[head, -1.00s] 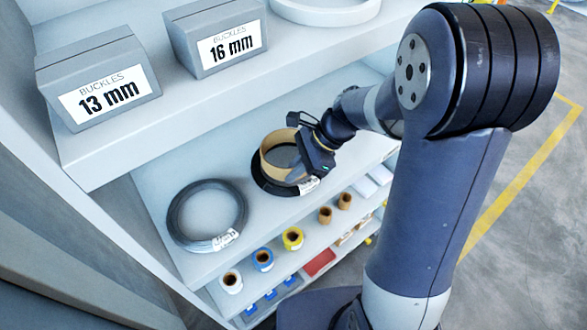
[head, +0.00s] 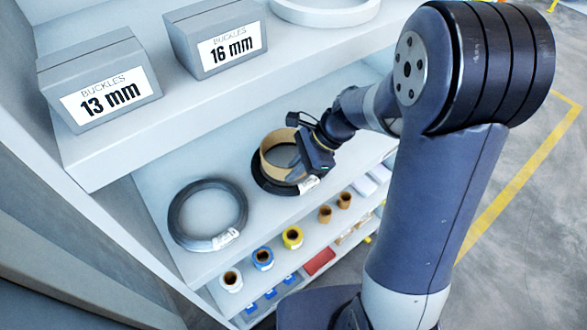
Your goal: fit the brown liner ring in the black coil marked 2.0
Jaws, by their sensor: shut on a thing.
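The brown liner ring (head: 270,163) stands within the opening of a black coil (head: 262,184) on the middle shelf; its upper part shows above the coil. I cannot tell how deep it sits. My gripper (head: 304,165) is shut on the right side of the ring's wall and hides part of it. The coil's white tag (head: 308,184) sticks out below my gripper, too small to read. A second, dark grey coil (head: 181,226) with its own white tag (head: 226,238) lies to the left on the same shelf, its mark unreadable too.
The upper shelf (head: 150,135) overhangs behind, with grey buckle boxes marked 13 mm (head: 100,80) and 16 mm (head: 215,38) and a white ring (head: 325,10).

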